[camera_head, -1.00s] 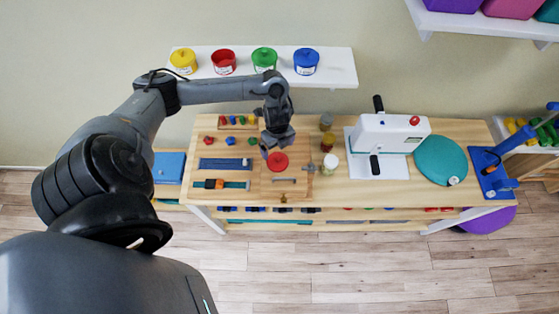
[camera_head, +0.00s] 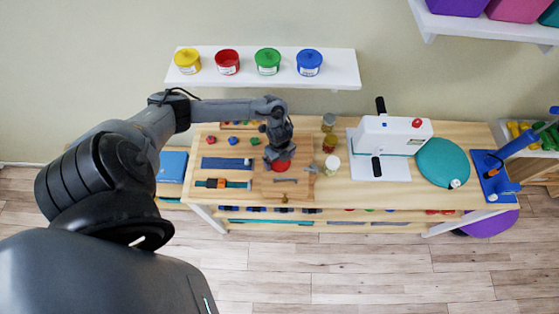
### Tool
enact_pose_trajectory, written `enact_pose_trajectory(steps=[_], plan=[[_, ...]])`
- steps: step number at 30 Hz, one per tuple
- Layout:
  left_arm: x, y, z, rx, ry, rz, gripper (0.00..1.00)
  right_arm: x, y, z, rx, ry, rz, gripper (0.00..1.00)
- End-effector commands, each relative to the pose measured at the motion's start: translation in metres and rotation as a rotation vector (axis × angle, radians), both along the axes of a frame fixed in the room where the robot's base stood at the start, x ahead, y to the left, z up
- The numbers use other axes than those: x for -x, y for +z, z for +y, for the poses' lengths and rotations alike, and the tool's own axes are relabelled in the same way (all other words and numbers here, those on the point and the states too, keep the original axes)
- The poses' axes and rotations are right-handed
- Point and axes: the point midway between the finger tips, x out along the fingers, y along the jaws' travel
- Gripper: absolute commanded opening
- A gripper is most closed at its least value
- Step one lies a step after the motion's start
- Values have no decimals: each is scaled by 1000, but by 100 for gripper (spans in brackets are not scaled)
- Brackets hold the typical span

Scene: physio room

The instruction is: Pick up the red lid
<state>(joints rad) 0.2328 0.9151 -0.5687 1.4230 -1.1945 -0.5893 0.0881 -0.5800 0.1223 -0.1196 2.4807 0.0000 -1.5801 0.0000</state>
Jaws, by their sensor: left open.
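The red lid (camera_head: 282,167) is a round disc on the wooden board at the left part of the table. My left gripper (camera_head: 279,162) is over the lid and covers its upper part. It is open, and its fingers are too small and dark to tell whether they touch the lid. On the wall shelf, the red tub (camera_head: 228,62) shows no red lid on its open-looking top; yellow, green and blue tubs stand beside it. My right gripper is not in view.
Small jars (camera_head: 332,164) stand just right of the board. A white hand-crank machine (camera_head: 391,136) and a teal disc (camera_head: 442,162) are further right. The wall shelf (camera_head: 345,68) overhangs behind.

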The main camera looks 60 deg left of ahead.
Motion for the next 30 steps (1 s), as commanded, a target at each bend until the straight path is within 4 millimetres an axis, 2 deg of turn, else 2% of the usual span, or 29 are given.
enact_pose_trajectory(steps=[4,11,12,23,26,30], plan=[[0,0,0,0,0,0,100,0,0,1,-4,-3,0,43],[0,0,0,1,0,0,65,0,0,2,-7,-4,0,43],[0,0,0,1,0,0,63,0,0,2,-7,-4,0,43],[-1,5,0,1,0,-2,63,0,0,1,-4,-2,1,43],[-1,12,0,1,-1,-1,63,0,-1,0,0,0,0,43],[-1,31,0,1,-2,-4,63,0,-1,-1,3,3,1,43]])
